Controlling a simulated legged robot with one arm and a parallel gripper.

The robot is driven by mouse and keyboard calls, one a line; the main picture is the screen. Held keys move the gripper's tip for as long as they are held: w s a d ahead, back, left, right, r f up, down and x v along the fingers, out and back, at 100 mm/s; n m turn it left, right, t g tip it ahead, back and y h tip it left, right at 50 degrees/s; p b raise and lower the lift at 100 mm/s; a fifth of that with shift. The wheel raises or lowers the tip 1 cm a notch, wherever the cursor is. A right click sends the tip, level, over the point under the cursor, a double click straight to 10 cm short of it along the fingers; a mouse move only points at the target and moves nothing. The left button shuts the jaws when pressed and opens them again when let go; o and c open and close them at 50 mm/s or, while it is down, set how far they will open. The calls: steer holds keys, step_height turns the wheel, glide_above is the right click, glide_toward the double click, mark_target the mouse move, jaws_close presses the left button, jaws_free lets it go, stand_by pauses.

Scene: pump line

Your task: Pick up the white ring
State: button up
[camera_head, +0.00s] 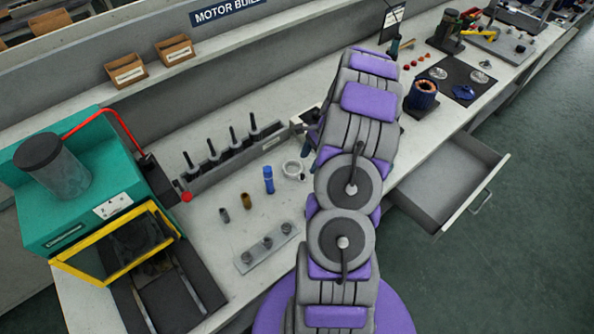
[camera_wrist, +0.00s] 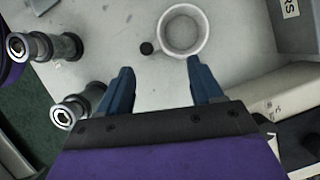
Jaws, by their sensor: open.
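The white ring (camera_wrist: 184,54) lies on the pale bench top near the top middle of the wrist view. It is just beyond my gripper (camera_wrist: 160,64), toward the right fingertip. My gripper's two blue fingers are spread apart with nothing between them. The ring is outside the jaws; whether the right fingertip touches it I cannot tell. In the head view the white ring (camera_head: 285,171) sits on the bench, left of my arm and right of a blue cylinder (camera_head: 268,180). My gripper is mostly hidden behind my arm there.
A small dark knob (camera_wrist: 147,48) is beside the ring. A grey rack (camera_head: 233,158) with several black tools stands behind the ring. A plate with several metal parts (camera_head: 266,247) lies in front. An open drawer (camera_head: 443,183) is right.

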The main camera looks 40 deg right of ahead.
mark_target(301, 174)
steer(key=a+f, duration=0.1)
steer(key=a+f+b, duration=0.1)
steer(key=a+f, duration=0.1)
steer(key=a, duration=0.1)
steer(key=shift+w+f+b, duration=0.25)
steer(key=shift+f+b, duration=0.05)
steer(key=shift+b, duration=0.1)
steer(key=shift+f, duration=0.15)
steer(key=shift+d, duration=0.55)
steer(key=shift+d+f, duration=0.1)
steer(key=shift+d, duration=0.2)
steer(key=c, duration=0.3)
steer(key=shift+a, duration=0.6)
steer(key=c, duration=0.4)
steer(key=shift+a, duration=0.1)
steer(key=shift+c, duration=1.3)
steer(key=shift+d, duration=0.5)
steer(key=shift+d+r, duration=0.1)
steer(key=shift+r, duration=0.35)
step_height(301, 174, up, 9)
steer(key=p, duration=0.3)
steer(key=shift+r, duration=0.1)
